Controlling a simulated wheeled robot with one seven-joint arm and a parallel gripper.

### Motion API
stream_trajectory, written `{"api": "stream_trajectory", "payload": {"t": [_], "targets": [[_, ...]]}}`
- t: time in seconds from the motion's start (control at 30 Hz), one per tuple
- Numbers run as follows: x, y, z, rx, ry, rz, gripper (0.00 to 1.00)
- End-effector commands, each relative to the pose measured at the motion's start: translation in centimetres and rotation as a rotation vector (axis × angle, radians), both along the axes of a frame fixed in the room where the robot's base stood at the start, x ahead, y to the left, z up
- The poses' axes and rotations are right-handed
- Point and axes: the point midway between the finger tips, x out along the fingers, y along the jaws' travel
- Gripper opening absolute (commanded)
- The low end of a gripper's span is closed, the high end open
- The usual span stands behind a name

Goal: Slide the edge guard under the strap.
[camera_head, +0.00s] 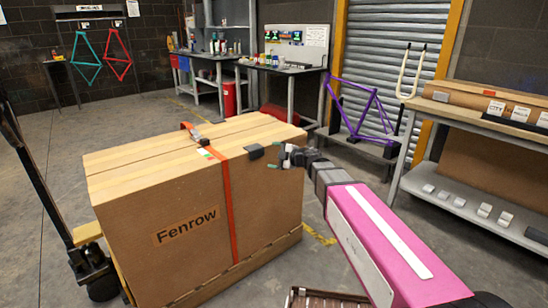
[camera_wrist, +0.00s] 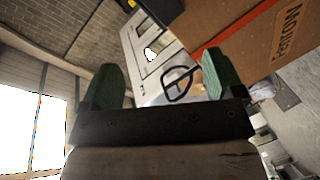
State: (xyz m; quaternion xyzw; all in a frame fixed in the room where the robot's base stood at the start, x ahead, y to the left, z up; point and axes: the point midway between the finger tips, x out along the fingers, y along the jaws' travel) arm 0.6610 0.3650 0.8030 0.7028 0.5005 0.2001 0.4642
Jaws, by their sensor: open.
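The large cardboard box marked "Fenrow" (camera_head: 185,237) stands on a pallet, with an orange strap (camera_head: 229,205) running over its top and down its front face. A small dark piece, which looks like the edge guard (camera_head: 255,152), sits on the box's top front edge, right of the strap and apart from it. My gripper (camera_head: 279,157) is just right of that piece, at the box's right end. In the wrist view my gripper (camera_wrist: 163,78) has its green fingers wide apart with nothing held between them. The strap (camera_wrist: 225,36) shows there beside the box's lettered face.
A pallet truck (camera_head: 85,255) stands left of the box. A brown slatted item (camera_head: 325,298) is at the bottom edge.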

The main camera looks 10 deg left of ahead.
Motion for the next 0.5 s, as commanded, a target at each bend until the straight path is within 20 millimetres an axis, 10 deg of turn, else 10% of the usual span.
{"api": "stream_trajectory", "payload": {"t": [0.5], "targets": [[2.0, 6.0, -1.4, -0.019, 0.002, 0.039, 0.87]]}}
